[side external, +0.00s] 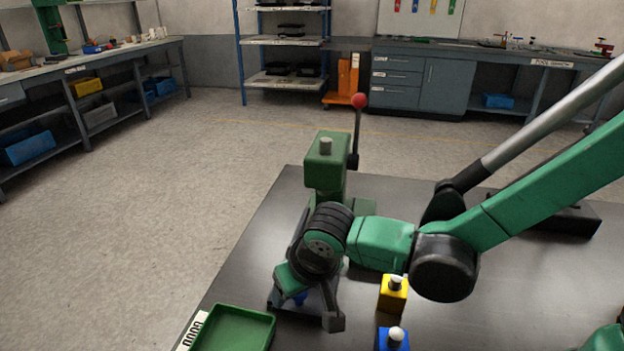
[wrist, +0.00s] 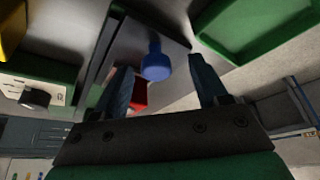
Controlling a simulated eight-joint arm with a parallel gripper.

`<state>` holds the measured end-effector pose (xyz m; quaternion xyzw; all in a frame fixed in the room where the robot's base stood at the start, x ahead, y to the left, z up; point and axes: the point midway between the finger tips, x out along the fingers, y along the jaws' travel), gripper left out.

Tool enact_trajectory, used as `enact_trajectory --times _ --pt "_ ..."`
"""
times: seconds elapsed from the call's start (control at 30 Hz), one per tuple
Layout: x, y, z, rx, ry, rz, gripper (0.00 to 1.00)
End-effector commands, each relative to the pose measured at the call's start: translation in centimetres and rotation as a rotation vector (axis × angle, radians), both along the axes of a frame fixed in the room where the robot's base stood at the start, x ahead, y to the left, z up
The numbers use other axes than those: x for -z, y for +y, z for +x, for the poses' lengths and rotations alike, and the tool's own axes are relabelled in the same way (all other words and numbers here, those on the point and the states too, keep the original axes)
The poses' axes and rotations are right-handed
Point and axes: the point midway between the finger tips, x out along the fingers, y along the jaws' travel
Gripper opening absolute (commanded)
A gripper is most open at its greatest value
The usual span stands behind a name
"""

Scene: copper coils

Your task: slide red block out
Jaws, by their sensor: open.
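The red block (wrist: 139,92) shows only in part in the wrist view, low between my fingers and partly hidden by the left one. In the side external view I cannot make it out behind my gripper. A blue round-ended piece (wrist: 155,62) stands by it; some blue (side external: 298,298) also shows under my gripper in the side external view. My gripper (side external: 304,306) is open and points down over a dark fixture beside the green press (side external: 326,165). Its two fingers (wrist: 160,72) stand apart in the wrist view; I see no grip on the red block.
A yellow block (side external: 391,298) and a blue block (side external: 387,342), both with silver knobs, stand right of my gripper. A green tray (side external: 266,319) lies at the table's front left. The press has a red-tipped lever (side external: 358,125). The table's right part (side external: 520,290) is largely clear.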

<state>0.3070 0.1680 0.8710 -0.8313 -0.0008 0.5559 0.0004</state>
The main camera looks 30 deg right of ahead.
Motion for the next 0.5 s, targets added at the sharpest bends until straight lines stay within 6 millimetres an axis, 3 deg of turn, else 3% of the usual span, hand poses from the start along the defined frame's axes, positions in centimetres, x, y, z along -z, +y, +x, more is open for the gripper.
enact_trajectory --times 0.5 --pt "-4.7 0.0 -2.0 -0.002 0.001 0.0 0.66"
